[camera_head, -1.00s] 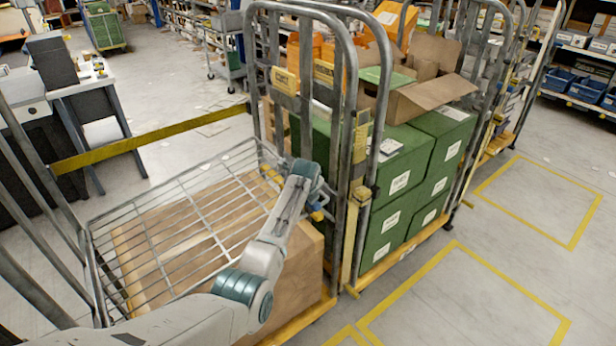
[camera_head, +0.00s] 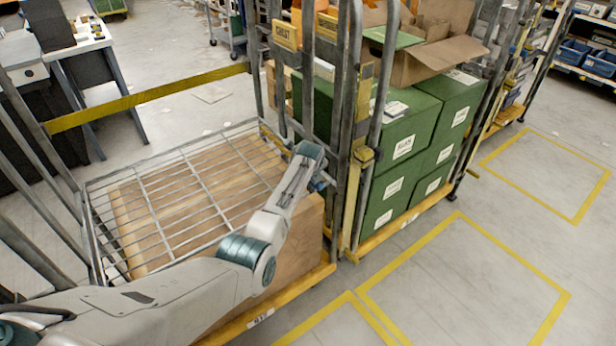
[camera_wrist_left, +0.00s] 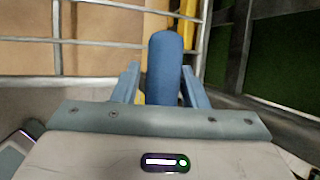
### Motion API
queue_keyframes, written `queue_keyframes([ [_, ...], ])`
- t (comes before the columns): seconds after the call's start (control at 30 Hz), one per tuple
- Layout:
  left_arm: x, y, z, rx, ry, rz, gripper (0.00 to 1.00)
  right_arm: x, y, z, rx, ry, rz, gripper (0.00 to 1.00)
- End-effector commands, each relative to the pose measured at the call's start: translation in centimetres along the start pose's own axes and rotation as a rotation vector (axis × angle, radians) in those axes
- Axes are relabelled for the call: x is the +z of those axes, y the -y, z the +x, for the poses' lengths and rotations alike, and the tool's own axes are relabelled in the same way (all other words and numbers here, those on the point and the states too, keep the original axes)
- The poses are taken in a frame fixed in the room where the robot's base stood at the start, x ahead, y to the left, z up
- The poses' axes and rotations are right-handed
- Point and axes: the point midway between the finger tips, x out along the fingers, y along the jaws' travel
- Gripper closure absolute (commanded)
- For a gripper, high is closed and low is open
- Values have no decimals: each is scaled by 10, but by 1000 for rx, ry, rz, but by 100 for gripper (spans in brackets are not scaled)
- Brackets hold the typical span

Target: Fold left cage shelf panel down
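The left cage shelf panel is a grey wire grid (camera_head: 178,195) in the left roll cage. In the head view it lies nearly level, just above the wooden box. My left arm reaches over its near right part. My left gripper (camera_head: 318,178) is at the panel's right side, beside the cage upright. In the left wrist view, a blue rounded handle-like bar (camera_wrist_left: 166,70) stands between the two fingers of my left gripper (camera_wrist_left: 160,82). A narrow gap shows at its left side. I cannot tell whether the fingers press on it. My right gripper is out of view.
A wooden box (camera_head: 295,240) stands in the cage under the panel. A second cage with green boxes (camera_head: 400,150) and an open carton (camera_head: 425,62) stands close on the right. A yellow bar (camera_head: 150,96) crosses behind. Taped floor (camera_head: 470,290) at right is clear.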

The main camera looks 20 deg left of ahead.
Motion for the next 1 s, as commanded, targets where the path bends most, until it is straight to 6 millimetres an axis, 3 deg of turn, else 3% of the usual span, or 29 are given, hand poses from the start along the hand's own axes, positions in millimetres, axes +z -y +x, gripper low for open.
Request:
queue_keyframes([
  [0.63,-2,-2,-2,6,-3,2,51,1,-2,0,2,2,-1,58],
  [0.77,-2,-1,-13,5,-3,2,51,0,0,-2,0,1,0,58],
  [1.0,-2,-2,-50,3,-2,1,51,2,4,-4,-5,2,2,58],
])
